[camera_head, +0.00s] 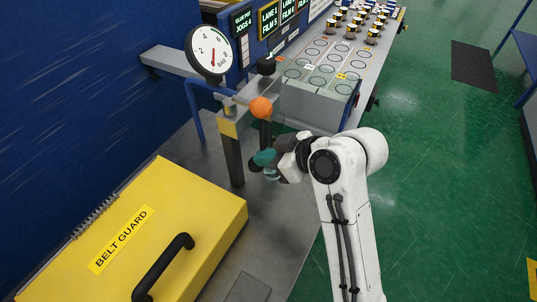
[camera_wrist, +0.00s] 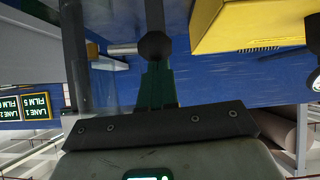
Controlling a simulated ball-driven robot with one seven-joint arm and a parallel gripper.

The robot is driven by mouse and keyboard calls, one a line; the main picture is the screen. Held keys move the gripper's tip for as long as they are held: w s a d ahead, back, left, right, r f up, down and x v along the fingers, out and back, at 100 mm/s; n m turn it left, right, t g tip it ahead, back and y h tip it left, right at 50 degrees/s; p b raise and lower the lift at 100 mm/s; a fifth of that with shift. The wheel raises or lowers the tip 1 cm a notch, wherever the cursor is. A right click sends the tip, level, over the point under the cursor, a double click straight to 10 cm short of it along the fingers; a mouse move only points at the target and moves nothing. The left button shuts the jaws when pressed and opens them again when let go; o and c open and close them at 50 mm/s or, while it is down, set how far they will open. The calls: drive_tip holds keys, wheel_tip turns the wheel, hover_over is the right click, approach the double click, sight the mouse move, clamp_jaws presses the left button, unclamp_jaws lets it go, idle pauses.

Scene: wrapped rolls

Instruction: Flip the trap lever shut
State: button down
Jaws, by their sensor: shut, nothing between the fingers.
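An orange ball knob (camera_head: 261,107), which looks like the end of the trap lever, sits beside the grey pipe fitting (camera_head: 229,103) below the gauge in the head view. The lever's arm is short in view and its exact angle is hard to tell. My gripper (camera_head: 266,161), with teal fingertips, is shut and empty, below the orange knob and apart from it in the picture. In the wrist view my gripper (camera_wrist: 157,85) shows as dark teal fingers together. A dark ball on a rod (camera_wrist: 155,46) lies beyond the fingertips; I cannot tell whether it is the same knob.
A yellow belt guard (camera_head: 130,235) with a black handle stands at lower left. A round gauge (camera_head: 212,52), a blue pipe (camera_head: 193,108) and a yellow-black post (camera_head: 232,155) are left of my arm. A grey box (camera_head: 318,98) stands behind it.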

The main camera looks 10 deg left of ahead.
drive_tip(key=shift+s+a+f+n+b, duration=0.1)
drive_tip(key=shift+s+f+n+b, duration=0.1)
drive_tip(key=shift+f+n+b, duration=0.15)
drive_tip(key=shift+t, duration=0.3)
drive_tip(key=shift+r, duration=0.1)
